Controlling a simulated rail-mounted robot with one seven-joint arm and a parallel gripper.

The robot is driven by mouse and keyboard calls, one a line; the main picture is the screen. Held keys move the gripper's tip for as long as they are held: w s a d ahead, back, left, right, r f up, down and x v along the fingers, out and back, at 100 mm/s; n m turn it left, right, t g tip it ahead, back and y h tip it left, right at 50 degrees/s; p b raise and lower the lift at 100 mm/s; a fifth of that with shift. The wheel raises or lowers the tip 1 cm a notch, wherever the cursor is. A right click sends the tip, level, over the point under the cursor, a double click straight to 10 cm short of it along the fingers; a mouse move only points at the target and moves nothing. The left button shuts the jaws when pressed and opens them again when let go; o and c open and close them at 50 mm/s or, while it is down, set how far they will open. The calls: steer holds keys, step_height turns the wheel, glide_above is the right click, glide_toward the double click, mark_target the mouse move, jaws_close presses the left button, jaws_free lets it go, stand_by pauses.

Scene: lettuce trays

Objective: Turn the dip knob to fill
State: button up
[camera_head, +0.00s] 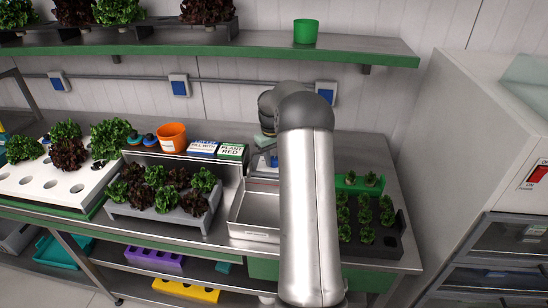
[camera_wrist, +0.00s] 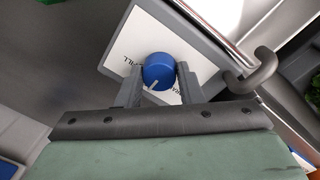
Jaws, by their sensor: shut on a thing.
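The dip knob (camera_wrist: 158,68) is round and blue with a white pointer line. It sits on a white panel (camera_wrist: 128,45) with a grey border. In the wrist view its pointer slants to the lower left. The word FILL shows on the panel to the knob's left; another word to its lower right is partly hidden. My gripper (camera_wrist: 159,76) has one finger on each side of the knob, shut on it. In the head view my arm hides the knob and most of my gripper.
A metal basin (camera_head: 238,222) is left of my arm. A grey tray of lettuces (camera_head: 150,217) stands further left, and a dark seedling tray (camera_head: 404,247) right. An orange pot (camera_head: 172,137) is behind. In the wrist view a grey hooked pipe (camera_wrist: 262,72) is close to the right finger.

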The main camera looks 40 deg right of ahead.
steer(key=m+b, duration=0.1)
steer(key=m, duration=0.4)
steer(key=shift+w+m, duration=0.1)
steer(key=shift+m, duration=0.3)
steer(key=m, duration=0.5)
steer(key=shift+r+m+g, duration=0.1)
steer(key=shift+m+g, duration=0.2)
steer(key=shift+m, duration=0.1)
steer(key=o, duration=1)
steer(key=r, duration=1.1)
steer(key=w+r, duration=0.1)
steer(key=r, duration=0.5)
steer(key=shift+a+r, duration=0.15)
steer(key=shift+a, duration=0.05)
